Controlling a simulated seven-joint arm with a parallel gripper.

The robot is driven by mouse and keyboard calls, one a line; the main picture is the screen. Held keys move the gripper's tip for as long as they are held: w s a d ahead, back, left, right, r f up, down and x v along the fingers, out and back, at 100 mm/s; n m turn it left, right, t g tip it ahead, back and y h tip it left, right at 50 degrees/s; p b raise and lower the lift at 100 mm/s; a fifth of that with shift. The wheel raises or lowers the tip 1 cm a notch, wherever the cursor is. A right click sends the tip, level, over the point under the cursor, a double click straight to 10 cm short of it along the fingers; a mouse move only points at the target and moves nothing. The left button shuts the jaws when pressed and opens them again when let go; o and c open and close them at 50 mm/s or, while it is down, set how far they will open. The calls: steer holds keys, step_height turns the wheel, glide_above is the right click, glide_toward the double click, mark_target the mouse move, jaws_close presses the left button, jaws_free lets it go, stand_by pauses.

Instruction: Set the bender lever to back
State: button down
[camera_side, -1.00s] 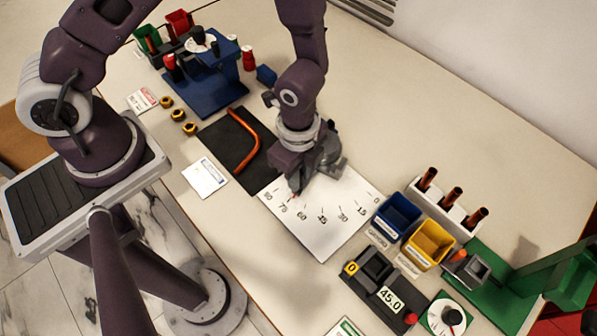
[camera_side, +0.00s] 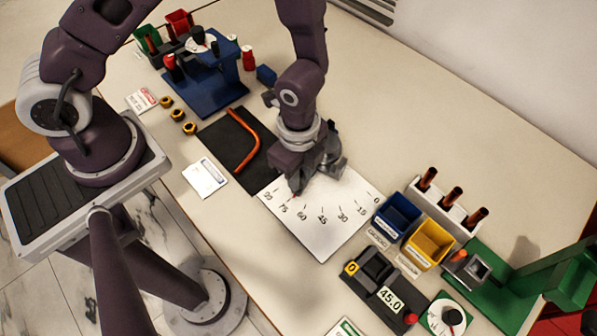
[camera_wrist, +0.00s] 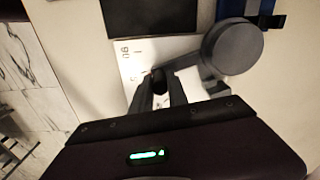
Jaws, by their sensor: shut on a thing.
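The bender is a grey piece with a round former (camera_side: 331,158) at the back of a white scale plate (camera_side: 325,232) marked in degrees from 0 to 90. My gripper (camera_side: 296,188) is low over the plate near the 75 and 60 marks. In the wrist view its fingers (camera_wrist: 160,88) are shut on the dark end of the bender lever, left of the round grey former (camera_wrist: 234,46). Most of the lever is hidden by my gripper.
A black mat (camera_side: 218,140) with a bent orange tube (camera_side: 249,142) lies left of the plate. Blue (camera_side: 397,216) and yellow (camera_side: 429,244) bins and a rack of copper tubes (camera_side: 450,198) stand right. A blue fixture (camera_side: 205,90) is at the back left. The back-right table is clear.

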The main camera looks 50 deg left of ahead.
steer(key=shift+w+d, duration=0.1)
steer(key=shift+d, duration=0.05)
steer(key=shift+w+d+n, duration=0.25)
steer(key=shift+d+n, duration=0.3)
steer(key=shift+n, duration=0.05)
steer(key=shift+w+d+n, duration=0.2)
steer(key=shift+d+n, duration=0.3)
steer(key=shift+n, duration=0.1)
steer(key=w+d+n, duration=0.1)
steer(key=w+n, duration=0.1)
steer(key=n, duration=0.1)
steer(key=w+d+n, duration=0.2)
steer(key=n, duration=0.1)
steer(key=w+d+n, duration=0.2)
steer(key=w, duration=0.1)
steer(key=shift+d+n, duration=0.2)
steer(key=shift+n, duration=0.2)
steer(key=shift+w+d+n, duration=0.2)
steer(key=shift+w+n, duration=1.35)
steer(key=shift+n, duration=0.05)
steer(key=shift+w+r, duration=0.1)
steer(key=c, duration=1.3)
jaws_free()
step_height(320, 180, up, 7)
steer(key=shift+r, duration=0.1)
